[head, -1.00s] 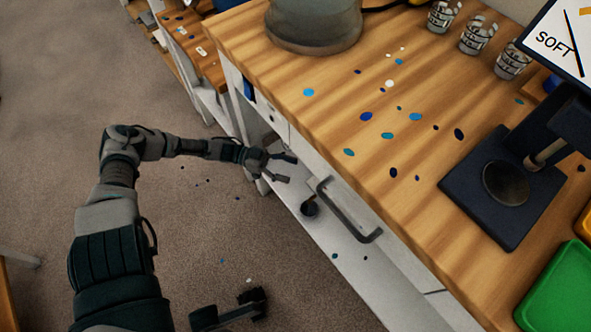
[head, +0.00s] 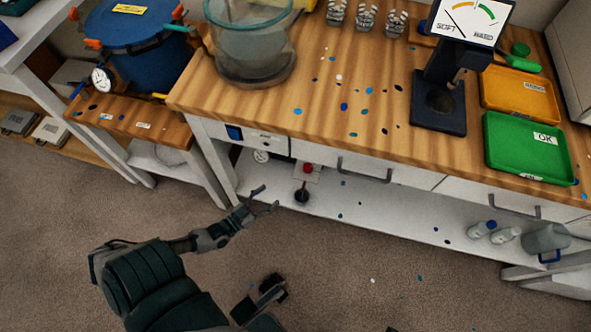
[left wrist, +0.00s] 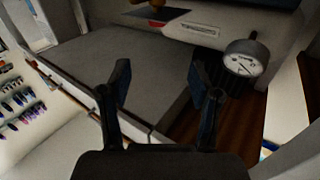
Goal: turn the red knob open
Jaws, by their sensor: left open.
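The red knob (head: 308,168) is small and sits on a pale plate under the bench top, above the lower shelf. A black round-ended part (head: 301,195) shows just below it. My left gripper (head: 268,198) is open and empty, low in front of the bench and left of the knob, apart from it. In the left wrist view its two fingers (left wrist: 160,95) are spread with nothing between them.
A drawer handle (head: 364,170) juts out to the right. A blue pot (head: 125,30) stands on the left side table.

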